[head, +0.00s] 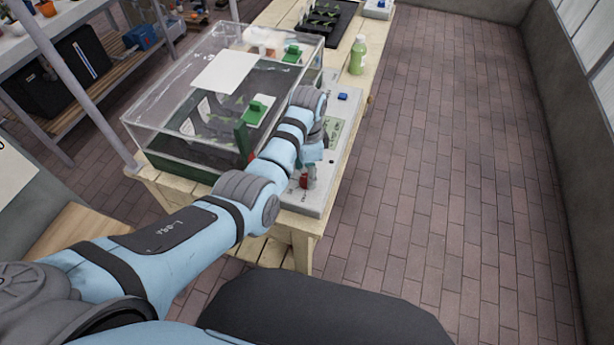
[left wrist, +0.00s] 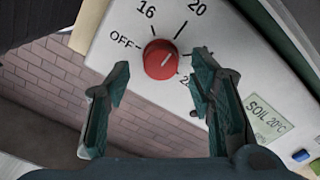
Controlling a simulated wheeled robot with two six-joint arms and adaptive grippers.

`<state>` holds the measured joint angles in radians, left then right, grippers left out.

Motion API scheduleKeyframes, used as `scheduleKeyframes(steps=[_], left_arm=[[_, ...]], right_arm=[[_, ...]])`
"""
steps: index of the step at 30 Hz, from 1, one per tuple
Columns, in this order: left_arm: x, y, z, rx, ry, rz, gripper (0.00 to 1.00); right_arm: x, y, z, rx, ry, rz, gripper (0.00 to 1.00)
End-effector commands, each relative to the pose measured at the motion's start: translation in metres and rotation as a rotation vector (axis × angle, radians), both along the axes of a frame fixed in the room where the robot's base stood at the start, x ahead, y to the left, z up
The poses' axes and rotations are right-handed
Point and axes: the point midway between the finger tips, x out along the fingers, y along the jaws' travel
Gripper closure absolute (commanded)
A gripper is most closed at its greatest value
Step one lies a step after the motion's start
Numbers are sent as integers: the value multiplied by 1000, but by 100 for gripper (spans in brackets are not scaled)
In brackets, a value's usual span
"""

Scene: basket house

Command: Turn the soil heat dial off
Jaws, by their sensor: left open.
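The red soil heat dial (left wrist: 160,59) sits on a pale control panel (left wrist: 215,25) in the left wrist view, with OFF, 16 and 20 printed around it. A small pale mark on the dial seems to point up and right, towards 20. The panel display (left wrist: 268,117) reads SOIL 20°C. My left gripper (left wrist: 160,72) is open, its fingertips apart to the left and right of the dial, with nothing between them held. In the head view the dial (head: 304,181) shows red at the near end of the panel, below my left gripper (head: 308,172). My right gripper is out of view.
A clear-lidded propagator box (head: 165,115) stands on the wooden bench (head: 160,182) left of my arm. The brick floor (head: 450,150) at right is clear.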

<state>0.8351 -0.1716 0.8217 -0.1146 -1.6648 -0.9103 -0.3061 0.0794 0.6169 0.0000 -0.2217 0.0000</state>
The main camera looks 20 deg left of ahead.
Motion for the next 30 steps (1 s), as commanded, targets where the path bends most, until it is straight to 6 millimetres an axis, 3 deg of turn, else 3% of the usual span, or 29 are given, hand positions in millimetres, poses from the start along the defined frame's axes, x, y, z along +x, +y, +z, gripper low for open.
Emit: scheduleKeyframes(steps=[3, 11, 21, 30], left_arm=[[0, 1, -17, 0, 0, 2, 51], [0, 2, -19, 0, -1, 4, 51], [0, 1, -19, 0, -1, 3, 99], [-1, 1, -18, 0, 1, 37, 99]], right_arm=[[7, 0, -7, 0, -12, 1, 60], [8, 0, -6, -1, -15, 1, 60], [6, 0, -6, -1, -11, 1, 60], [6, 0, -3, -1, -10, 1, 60]])
